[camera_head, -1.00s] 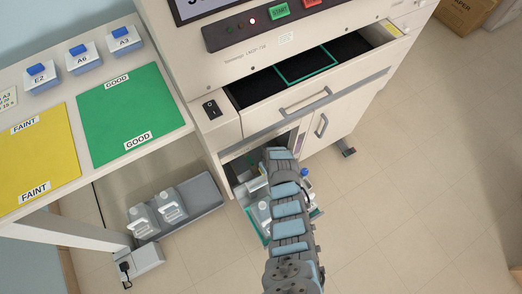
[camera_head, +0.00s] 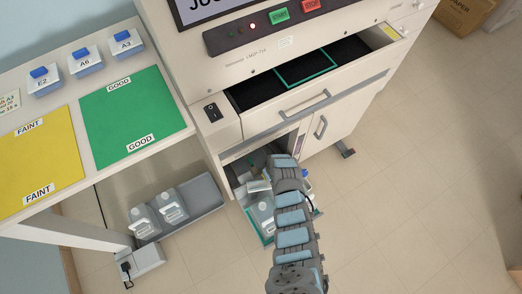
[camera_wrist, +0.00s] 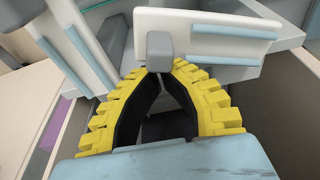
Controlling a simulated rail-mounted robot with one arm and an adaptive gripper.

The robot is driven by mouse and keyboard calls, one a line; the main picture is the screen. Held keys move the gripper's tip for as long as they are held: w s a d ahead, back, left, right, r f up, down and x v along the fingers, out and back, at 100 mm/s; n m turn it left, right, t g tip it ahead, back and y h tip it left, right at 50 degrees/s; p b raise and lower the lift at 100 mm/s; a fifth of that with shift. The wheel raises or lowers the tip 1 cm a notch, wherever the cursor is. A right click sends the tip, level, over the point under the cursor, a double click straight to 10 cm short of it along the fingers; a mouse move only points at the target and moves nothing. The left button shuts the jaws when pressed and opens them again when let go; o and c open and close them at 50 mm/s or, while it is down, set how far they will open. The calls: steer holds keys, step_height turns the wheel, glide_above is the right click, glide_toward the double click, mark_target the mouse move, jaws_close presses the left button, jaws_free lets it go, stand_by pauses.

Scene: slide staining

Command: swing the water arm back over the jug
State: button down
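In the wrist view my gripper (camera_wrist: 163,72) has yellow ribbed fingers with black pads, bowed inward. Their tips close on the two sides of a grey knob (camera_wrist: 160,48). The knob stands in front of a white panel (camera_wrist: 215,22) with light blue strips; I cannot tell for sure that this is the water arm. In the head view my arm reaches down to the open lower compartment of the cabinet and hides the gripper. A pale jug (camera_head: 264,209) stands on a green-edged tray left of my arm. A white part (camera_head: 257,186) shows just above it.
The cabinet's black-lined drawer (camera_head: 262,92) is open above the compartment. Two pale jugs (camera_head: 143,218) stand in a grey tray (camera_head: 204,191) to the left. A table with a green mat (camera_head: 150,115) and a yellow mat (camera_head: 60,150) is above them.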

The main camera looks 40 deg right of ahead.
steer(key=shift+s+a+p, duration=0.2)
steer(key=shift+s+p, duration=0.2)
steer(key=shift+s, duration=0.6)
steer(key=shift+a, duration=0.1)
steer(key=shift+s+a+p, duration=1.3)
steer(key=shift+s+p, duration=0.05)
steer(key=shift+s, duration=0.15)
